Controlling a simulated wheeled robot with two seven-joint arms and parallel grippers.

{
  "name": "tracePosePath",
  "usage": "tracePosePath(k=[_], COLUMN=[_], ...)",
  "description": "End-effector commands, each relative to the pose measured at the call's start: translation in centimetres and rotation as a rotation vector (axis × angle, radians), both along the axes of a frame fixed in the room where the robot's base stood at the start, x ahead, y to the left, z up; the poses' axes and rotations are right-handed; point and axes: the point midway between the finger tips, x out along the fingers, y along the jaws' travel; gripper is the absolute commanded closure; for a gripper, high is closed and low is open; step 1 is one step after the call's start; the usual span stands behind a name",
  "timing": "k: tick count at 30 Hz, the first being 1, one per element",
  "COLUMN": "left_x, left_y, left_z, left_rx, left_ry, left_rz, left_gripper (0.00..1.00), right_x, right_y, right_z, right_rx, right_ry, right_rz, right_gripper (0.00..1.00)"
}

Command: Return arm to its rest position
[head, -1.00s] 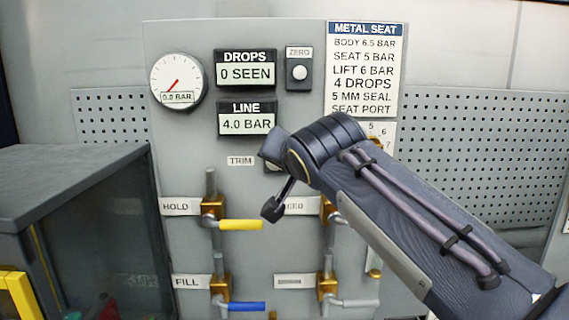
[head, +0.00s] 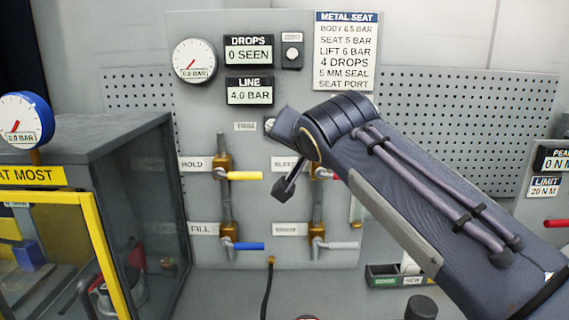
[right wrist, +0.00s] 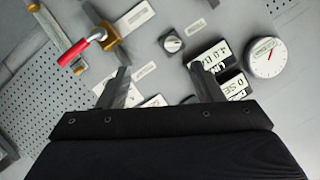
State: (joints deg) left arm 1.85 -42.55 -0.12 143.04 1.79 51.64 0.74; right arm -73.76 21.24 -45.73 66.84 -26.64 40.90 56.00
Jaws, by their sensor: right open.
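My right arm comes in from the right in the head view and reaches up in front of the valve panel (head: 195,120). Its gripper (head: 276,160) is near the panel's middle, with part of it hidden behind the wrist. In the right wrist view the two fingers of this gripper (right wrist: 162,88) are spread apart with nothing between them. They point toward the panel, near a dark knob (right wrist: 172,43) and a red-handled valve (right wrist: 88,48). My left gripper is not in view.
Yellow (head: 244,176), blue (head: 248,246) and grey (head: 342,245) valve handles stick out from the panel. A yellow-framed cabinet (head: 97,235) with a gauge (head: 22,120) on it stands at left. A green-labelled tray (head: 385,281) lies on the bench. A peak display (head: 555,158) is at right.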

Motion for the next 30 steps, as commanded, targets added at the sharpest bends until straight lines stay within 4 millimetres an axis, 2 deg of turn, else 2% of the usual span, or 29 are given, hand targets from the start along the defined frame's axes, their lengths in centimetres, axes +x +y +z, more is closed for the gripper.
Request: tracePosePath(k=[1, 11, 16, 20, 23, 25, 27, 29, 30], left_x=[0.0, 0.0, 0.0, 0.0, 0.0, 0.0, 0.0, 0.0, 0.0], left_y=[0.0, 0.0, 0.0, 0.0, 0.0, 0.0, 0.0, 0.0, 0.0], left_z=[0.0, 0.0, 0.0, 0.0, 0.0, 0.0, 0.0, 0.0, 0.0], left_rx=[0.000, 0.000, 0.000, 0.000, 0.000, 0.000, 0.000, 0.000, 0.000], left_ry=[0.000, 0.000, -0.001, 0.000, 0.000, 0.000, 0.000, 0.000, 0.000], left_rz=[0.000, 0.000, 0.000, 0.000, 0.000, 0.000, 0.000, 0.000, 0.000], left_gripper=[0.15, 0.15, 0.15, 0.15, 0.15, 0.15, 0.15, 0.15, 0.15], right_x=[0.2, 0.6, 0.1, -1.3, -3.8, -6.8, -10.9, -14.8, -17.3], right_y=[-0.9, -4.9, -8.6, -12.1, -15.3, -17.7, -19.5, -20.3, -20.6], right_z=[-0.6, -4.5, -8.1, -11.7, -15.3, -18.2, -21.2, -23.6, -25.2], right_rx=[0.002, 0.005, 0.012, 0.023, 0.035, 0.044, 0.047, 0.039, 0.030], right_ry=[0.017, 0.119, 0.210, 0.295, 0.375, 0.432, 0.484, 0.517, 0.535], right_rz=[-0.005, -0.006, 0.001, 0.019, 0.044, 0.075, 0.115, 0.151, 0.171], right_gripper=[0.40, 0.40, 0.40, 0.40, 0.40, 0.40, 0.40, 0.40, 0.40])
